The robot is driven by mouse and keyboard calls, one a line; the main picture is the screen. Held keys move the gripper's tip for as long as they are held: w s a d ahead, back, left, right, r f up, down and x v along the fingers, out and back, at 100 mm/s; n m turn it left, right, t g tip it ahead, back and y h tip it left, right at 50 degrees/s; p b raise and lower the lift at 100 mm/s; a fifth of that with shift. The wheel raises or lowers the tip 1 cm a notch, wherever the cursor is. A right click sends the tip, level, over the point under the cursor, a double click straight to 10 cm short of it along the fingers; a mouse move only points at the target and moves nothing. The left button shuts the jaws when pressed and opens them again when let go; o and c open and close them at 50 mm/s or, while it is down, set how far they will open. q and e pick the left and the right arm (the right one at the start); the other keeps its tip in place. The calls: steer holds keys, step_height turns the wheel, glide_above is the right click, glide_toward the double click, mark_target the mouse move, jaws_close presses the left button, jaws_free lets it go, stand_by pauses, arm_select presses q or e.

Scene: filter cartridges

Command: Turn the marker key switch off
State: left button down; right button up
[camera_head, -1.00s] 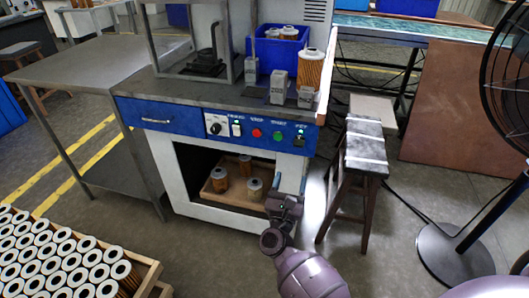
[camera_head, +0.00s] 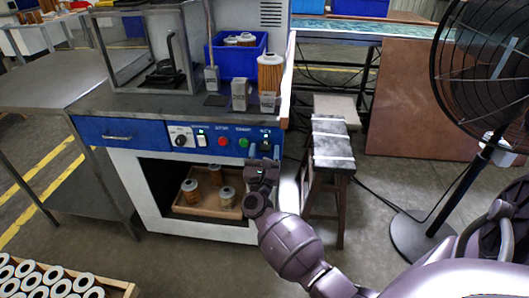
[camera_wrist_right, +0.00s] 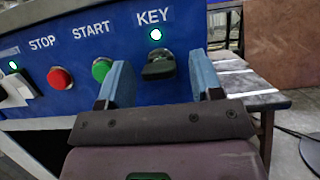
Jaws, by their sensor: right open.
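The key switch (camera_head: 266,146) is at the right end of the blue control panel (camera_head: 106,126). In the right wrist view it is a dark key knob (camera_wrist_right: 158,66) under the label KEY, with a lit lamp (camera_wrist_right: 156,34) above it. The knob's wide grip looks roughly horizontal. My right gripper (camera_head: 263,163) is just in front of the panel at the key switch. In the wrist view its blue fingers stand open (camera_wrist_right: 158,82), one on each side of the knob. I cannot tell whether they touch it. My left gripper is not in view.
On the panel left of the key are a green START button (camera_wrist_right: 102,68), a red STOP button (camera_wrist_right: 60,78) and a white switch (camera_wrist_right: 15,88). A stool (camera_head: 332,145) stands close to the right, with a fan (camera_head: 480,80) beyond it. Cartridges stand in a tray (camera_head: 205,212) below.

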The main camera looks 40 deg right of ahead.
steer(key=shift+c, duration=0.7)
steer(key=c, duration=0.8)
